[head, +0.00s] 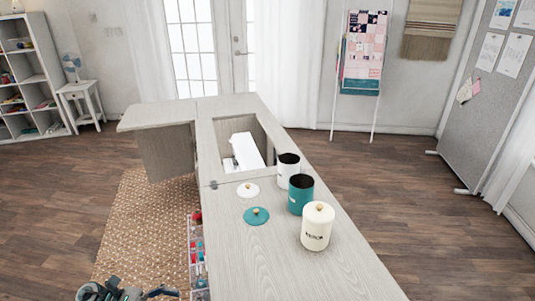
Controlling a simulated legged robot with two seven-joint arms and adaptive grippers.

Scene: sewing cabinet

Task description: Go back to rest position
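The sewing cabinet (265,272) has a pale wood top with a leaf (155,115) folded out to the left at the far end. Three canisters stand upright in a row on its right side. The farthest, a white one (288,172), and the middle teal one (300,197) are open with dark insides. The nearest white canister (317,230) has its lid on. A white lid (247,190) and a teal lid (256,216) lie flat to their left. My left gripper (150,293) shows partly at the bottom edge, away from the cabinet top; its fingers are cut off. My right gripper is out of view.
A white sewing machine (246,151) sits in the cabinet's recess. An open rack of coloured sewing supplies (197,255) is along the cabinet's left side. A woven rug (140,225) lies left. Floor is clear to the right, before a grey pinboard (475,110).

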